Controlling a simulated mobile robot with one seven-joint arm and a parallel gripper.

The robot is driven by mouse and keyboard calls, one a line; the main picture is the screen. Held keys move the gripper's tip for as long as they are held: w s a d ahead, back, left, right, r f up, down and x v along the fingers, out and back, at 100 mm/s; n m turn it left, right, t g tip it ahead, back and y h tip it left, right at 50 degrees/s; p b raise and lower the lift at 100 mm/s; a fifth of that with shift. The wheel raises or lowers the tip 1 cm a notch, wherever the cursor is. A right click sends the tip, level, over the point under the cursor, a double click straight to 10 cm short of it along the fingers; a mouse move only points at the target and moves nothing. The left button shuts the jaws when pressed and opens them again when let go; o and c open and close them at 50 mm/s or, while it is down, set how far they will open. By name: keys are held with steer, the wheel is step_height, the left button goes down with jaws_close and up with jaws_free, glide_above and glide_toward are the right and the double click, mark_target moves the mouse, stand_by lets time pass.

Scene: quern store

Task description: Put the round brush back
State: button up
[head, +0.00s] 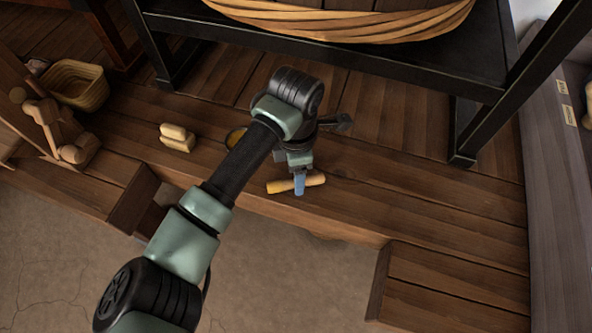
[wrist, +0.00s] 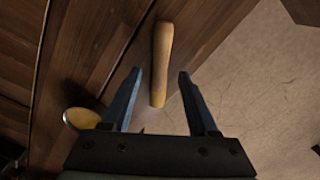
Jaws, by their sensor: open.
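My gripper (head: 299,184) is open and points down at a pale wooden cylinder (head: 315,180) lying on the plank platform. In the wrist view the blue fingers of my gripper (wrist: 158,72) stand apart, with the cylinder (wrist: 163,50) lying lengthwise between and beyond their tips. No touch is visible. A round yellow thing (head: 235,136) lies on the planks behind, partly hidden by my arm. It also shows in the wrist view (wrist: 80,119), partly behind the left finger. I cannot tell which of these, if either, is the round brush; no bristles show.
Two pale blocks (head: 177,138) lie left on the platform (head: 430,200), near a wicker basket (head: 77,84) and a wooden contraption (head: 62,135). A black-framed stand (head: 460,158) holds a large rimmed tub (head: 345,30) behind. A labelled grey board (head: 548,150) is at right.

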step_height(320, 180, up, 12)
steer(key=p, duration=0.5)
steer(key=shift+r, duration=0.2)
